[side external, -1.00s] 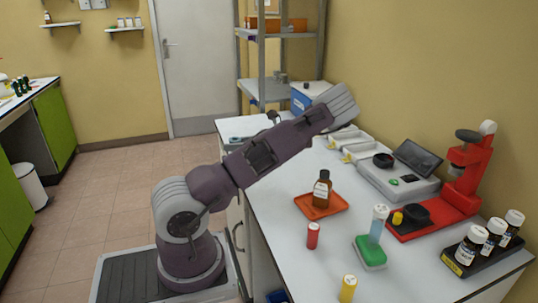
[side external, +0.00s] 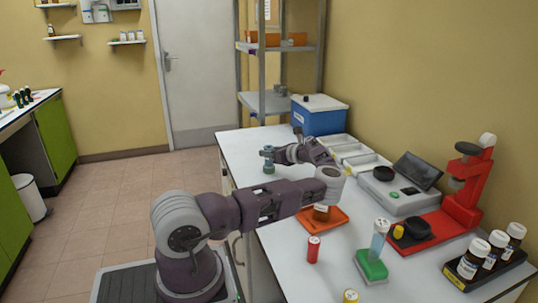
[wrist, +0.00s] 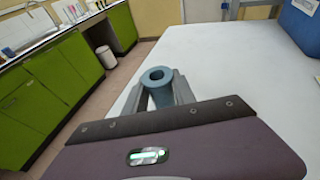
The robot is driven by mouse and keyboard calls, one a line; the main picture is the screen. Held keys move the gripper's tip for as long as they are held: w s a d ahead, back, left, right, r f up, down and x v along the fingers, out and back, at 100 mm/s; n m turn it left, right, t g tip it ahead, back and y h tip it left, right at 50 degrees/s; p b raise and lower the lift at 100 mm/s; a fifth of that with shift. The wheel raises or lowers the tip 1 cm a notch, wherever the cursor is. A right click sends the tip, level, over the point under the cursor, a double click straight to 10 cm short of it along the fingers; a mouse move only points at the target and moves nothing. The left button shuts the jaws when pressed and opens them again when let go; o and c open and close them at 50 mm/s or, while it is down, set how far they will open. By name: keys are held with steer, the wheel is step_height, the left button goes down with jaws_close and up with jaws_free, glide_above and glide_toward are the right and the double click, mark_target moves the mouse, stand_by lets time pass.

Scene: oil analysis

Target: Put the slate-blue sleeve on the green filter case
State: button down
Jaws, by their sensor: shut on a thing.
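The slate-blue sleeve (wrist: 158,76) is a hollow upright cylinder held between the fingers of my gripper (wrist: 160,92) in the wrist view. Its top opening is dark inside. In the side view my gripper (side external: 268,157) is shut around it at the far left part of the bench. A small blue-green part (side external: 269,169) shows just below the fingers; I cannot tell whether this is the sleeve's lower end or a green case beneath it.
A blue box (side external: 319,118) stands at the back. Bench around my gripper is clear.

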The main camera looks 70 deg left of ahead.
steer(key=shift+f, duration=0.2)
steer(key=shift+f, duration=0.1)
steer(key=c, duration=1)
jaws_free()
